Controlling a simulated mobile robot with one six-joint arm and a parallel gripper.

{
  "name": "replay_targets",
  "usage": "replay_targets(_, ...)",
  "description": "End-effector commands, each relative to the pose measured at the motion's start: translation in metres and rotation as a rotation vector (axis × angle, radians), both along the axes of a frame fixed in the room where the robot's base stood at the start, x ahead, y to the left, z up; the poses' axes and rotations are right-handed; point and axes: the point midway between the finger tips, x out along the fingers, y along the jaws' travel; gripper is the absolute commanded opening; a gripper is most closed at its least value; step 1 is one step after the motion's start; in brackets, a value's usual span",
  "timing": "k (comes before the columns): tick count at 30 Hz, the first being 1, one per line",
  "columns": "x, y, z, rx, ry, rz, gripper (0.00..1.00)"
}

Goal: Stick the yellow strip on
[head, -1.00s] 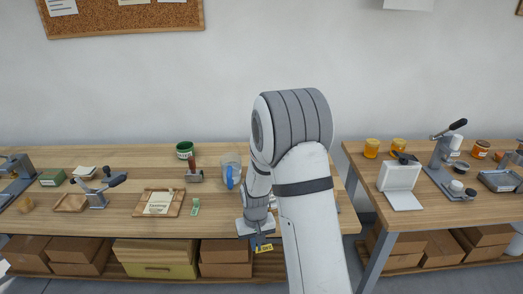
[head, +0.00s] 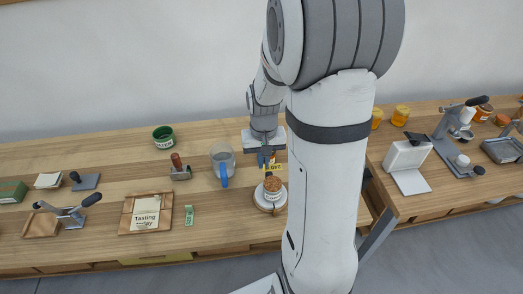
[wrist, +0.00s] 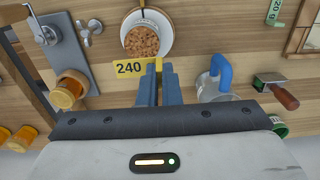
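My gripper (head: 266,158) points down over the right part of the long wooden table. Its two blue fingers (wrist: 158,85) are close together in the wrist view, shut on the yellow strip (wrist: 129,68). The strip reads "240" there and sticks out to the left of the fingers. In the head view the yellow strip (head: 275,167) shows just under the gripper. A jar with a brown, grainy top (head: 272,185) stands on a round white stand (head: 265,203) just in front of the gripper. The jar (wrist: 142,42) is just beyond the fingertips in the wrist view.
A clear jug with a blue handle (head: 223,163) stands left of the gripper. A red-handled tool (head: 179,168), a green pot (head: 163,136), a green tag (head: 189,214) and a wooden tray (head: 132,216) are farther left. A second table (head: 433,196) stands right.

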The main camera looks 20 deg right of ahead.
Motion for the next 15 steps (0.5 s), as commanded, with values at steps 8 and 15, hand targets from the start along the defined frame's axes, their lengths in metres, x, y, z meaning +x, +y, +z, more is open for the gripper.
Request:
replay_targets(8,-0.0003,-0.0003,-0.0010,0.000,0.000,-0.001,0.00)
replay_targets(15,-0.0013,-0.0004,-0.0095,0.000,0.000,-0.002,0.00)
